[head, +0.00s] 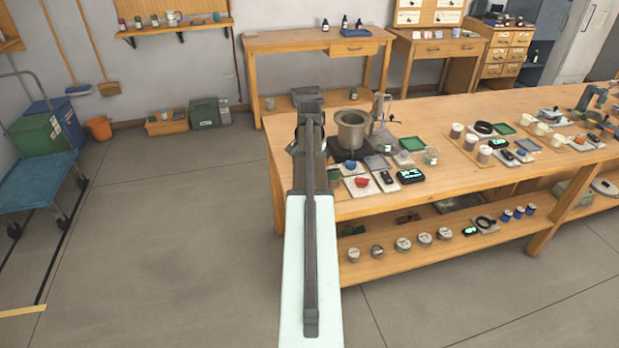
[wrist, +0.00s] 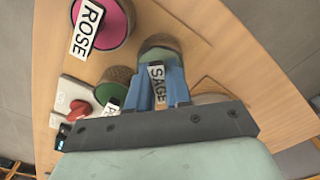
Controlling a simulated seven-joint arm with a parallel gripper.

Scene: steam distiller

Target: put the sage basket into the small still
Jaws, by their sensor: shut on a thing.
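In the wrist view, my gripper (wrist: 162,88) has its blue fingers shut on the sage basket (wrist: 158,45), a round brown basket with a pale green top and a white SAGE label. It is over the wooden table top; I cannot tell whether it still touches the wood. In the head view my own arm covers the gripper and the basket. A grey metal pot with a flared rim (head: 352,130), perhaps the small still, stands on the table just right of my arm. Its inside is mostly hidden.
In the wrist view, a pink-topped ROSE basket (wrist: 104,24) and a green-topped basket (wrist: 117,92) with a partly hidden label are close left. In the head view, a black display (head: 410,175) and small trays crowd the workbench (head: 440,165).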

